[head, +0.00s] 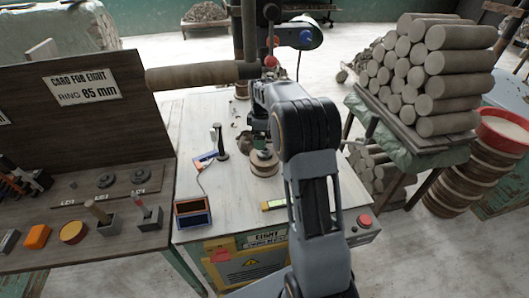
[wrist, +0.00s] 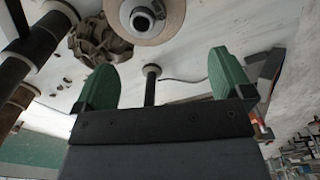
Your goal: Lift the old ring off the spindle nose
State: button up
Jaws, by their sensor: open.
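In the wrist view, a pale round disc or ring (wrist: 178,22) surrounds a dark hub with a light end, which looks like the spindle nose (wrist: 142,19). The top edge cuts them off. In the head view, a tan round drum-like piece (head: 263,163) on the bench looks like the same spot. Whether the ring is separate from the piece under it is unclear. My gripper (wrist: 162,64) has two green fingers spread apart with nothing between their pads. The ring lies beyond the fingertips, apart from them. In the head view my arm largely hides the gripper.
A dark post on a round base (head: 222,143) stands left of the drum. Brown clay trimmings (wrist: 100,38) lie beside the ring. The sign board (head: 85,110) reads "RING 85 mm".

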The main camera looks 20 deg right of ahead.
jog(key=shift+n, duration=0.8)
jog(key=w+d+f, duration=0.1)
jog(key=w+f, duration=0.1)
jog(key=f, duration=0.1)
jog(key=shift+w+d, duration=0.1)
jog(key=shift+d, duration=0.25)
jog(key=shift+f+p, duration=0.85)
jog(key=shift+f, duration=2.8)
jog(key=shift+c, duration=0.4)
jog(key=shift+r, duration=0.1)
jog(key=c, duration=1.2)
